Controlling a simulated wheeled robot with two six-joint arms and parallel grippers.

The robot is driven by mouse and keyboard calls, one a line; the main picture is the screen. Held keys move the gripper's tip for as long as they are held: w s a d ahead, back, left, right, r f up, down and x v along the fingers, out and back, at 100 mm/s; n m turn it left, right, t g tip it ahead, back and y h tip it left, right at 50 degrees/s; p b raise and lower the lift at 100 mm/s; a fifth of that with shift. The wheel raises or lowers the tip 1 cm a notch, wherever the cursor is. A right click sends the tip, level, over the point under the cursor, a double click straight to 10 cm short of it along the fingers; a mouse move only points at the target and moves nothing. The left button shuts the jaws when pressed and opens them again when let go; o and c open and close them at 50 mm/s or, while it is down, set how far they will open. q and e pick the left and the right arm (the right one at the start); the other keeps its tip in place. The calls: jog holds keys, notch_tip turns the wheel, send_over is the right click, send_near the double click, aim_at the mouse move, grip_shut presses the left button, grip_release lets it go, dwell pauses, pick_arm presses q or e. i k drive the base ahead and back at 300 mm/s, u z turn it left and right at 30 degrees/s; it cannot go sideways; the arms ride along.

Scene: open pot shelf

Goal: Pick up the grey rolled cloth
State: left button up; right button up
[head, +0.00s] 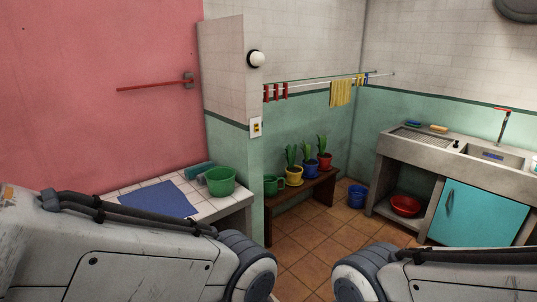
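I cannot make out a grey rolled cloth for certain in the head view. A small greyish piece (202,179) lies on the white tiled counter (223,207), against the left side of a green tub (221,181). It is too small and too covered to tell what it is. My two arms cross the bottom of the view from the left and the right, but neither gripper shows.
A blue mat (158,199) and a teal block (196,168) lie on the counter. A low wooden bench (322,185) holds potted plants. A blue bucket (357,195) stands on the floor. A concrete sink unit (455,150) stands right. The tiled floor (310,240) between is clear.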

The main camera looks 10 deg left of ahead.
aim_at(200, 180)
jog(key=i, duration=3)
jog(key=u, duration=2.15)
